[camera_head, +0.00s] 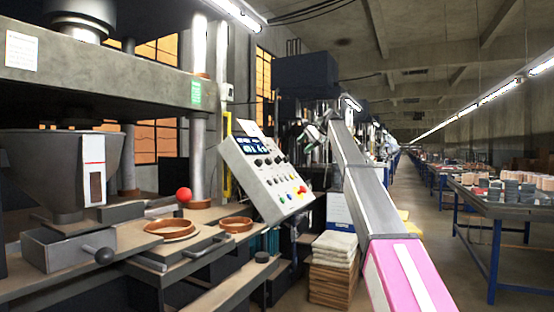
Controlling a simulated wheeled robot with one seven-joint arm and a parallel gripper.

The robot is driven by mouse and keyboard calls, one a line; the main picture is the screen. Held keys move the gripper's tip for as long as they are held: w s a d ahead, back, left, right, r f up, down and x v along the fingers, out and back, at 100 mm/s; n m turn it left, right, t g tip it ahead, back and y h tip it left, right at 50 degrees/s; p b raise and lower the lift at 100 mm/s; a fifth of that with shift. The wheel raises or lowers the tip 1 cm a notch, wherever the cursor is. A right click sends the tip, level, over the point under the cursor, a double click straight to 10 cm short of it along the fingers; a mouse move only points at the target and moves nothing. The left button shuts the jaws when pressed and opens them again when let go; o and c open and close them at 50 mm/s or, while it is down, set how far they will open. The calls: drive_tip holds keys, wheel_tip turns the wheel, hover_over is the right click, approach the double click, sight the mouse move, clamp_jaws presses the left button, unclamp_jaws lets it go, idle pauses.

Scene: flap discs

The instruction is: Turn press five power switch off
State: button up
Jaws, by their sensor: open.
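A grey sloped control panel (262,178) stands in the middle of the view, beside the near press. It carries dark digital displays (262,147), several dark knobs, and small coloured buttons with red and yellow ones (301,190) at its lower right. I cannot tell which control is the power switch, nor read any press number. My arm rises from the bottom right, with a pink link and a grey link. My gripper (313,134) appears small at the arm's far end, just right of the panel's upper edge and apart from it. It is open; its fingertips are hard to make out.
The near press (105,75) fills the left, with a hopper (60,170), a red ball knob (184,195) and brown rings (170,229) on its bench. An aisle (425,205) runs clear beside blue-legged tables (508,205) at right.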

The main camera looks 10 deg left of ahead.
sight(288, 157)
drive_tip(key=x, duration=1.1)
drive_tip(key=shift+w+a+r, duration=0.15)
drive_tip(key=shift+a+r, duration=0.2)
drive_tip(key=shift+r, duration=0.05)
drive_tip(key=c, duration=0.9)
